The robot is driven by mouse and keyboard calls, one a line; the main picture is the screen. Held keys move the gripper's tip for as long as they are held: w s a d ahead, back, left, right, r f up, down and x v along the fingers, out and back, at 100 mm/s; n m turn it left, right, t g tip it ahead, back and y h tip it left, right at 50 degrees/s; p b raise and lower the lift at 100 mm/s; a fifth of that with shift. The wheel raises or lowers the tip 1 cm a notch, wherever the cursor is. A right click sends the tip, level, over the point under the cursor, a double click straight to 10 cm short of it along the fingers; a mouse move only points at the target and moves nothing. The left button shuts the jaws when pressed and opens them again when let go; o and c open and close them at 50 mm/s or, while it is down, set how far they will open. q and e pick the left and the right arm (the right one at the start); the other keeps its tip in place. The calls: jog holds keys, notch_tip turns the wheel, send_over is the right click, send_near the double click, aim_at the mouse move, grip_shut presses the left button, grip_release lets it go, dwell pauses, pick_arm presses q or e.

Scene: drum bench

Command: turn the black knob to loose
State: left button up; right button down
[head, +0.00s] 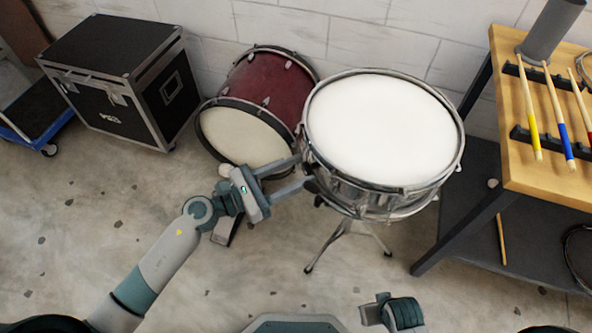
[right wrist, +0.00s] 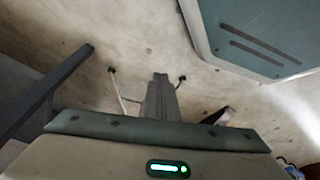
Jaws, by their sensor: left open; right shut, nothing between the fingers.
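A snare drum with a white head (head: 380,125) and a chrome shell stands on a tripod stand. A small dark part, likely the black knob (head: 311,185), shows at the left side of its shell, partly hidden by a finger. My left gripper (head: 304,171) is open, with its two fingers pointing right at the drum's left side. The lower fingertip is at the dark part; I cannot tell if they touch. My right gripper (right wrist: 160,82) is shut and empty in the right wrist view, above the floor. The knob's setting is too small to read.
A dark red drum (head: 265,92) lies behind the snare at left. A black case (head: 125,85) stands further left, near a blue dolly (head: 40,125). The stand's legs (head: 345,238) spread below the snare. A wooden-topped bench (head: 555,180) with drumsticks is at right. Front floor is mostly clear.

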pick_arm(q)
jog(key=c, duration=1)
jog(key=shift+c, duration=0.2)
